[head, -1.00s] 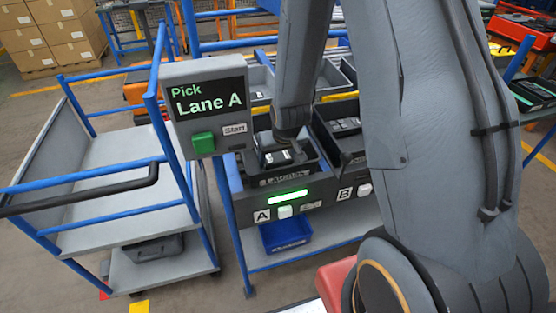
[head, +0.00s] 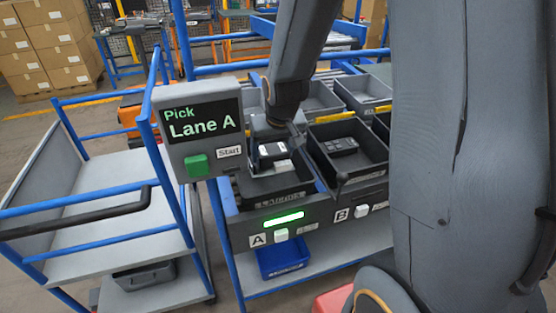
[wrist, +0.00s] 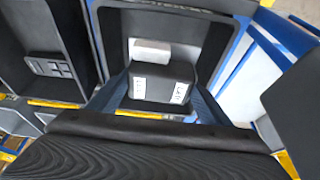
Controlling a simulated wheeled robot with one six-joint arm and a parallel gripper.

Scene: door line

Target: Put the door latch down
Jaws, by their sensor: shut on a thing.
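The door latch (head: 272,151), a black block with white labels, is held in my gripper (head: 268,130) above the lane A bin (head: 250,190). In the wrist view the door latch (wrist: 160,84) sits between the two fingers of my gripper (wrist: 160,95), which are shut on its sides. A pale grey piece (wrist: 150,50) shows at its far side; I cannot tell whether it is part of the latch. The bin floor shows below the latch in the head view.
The lane B bin (head: 372,165) beside it holds a black part (head: 340,146). A Pick Lane A display (head: 203,122) with a green button stands left of the bins. A blue tote (head: 285,258) is on the lower shelf. A blue-railed cart (head: 100,220) stands at left.

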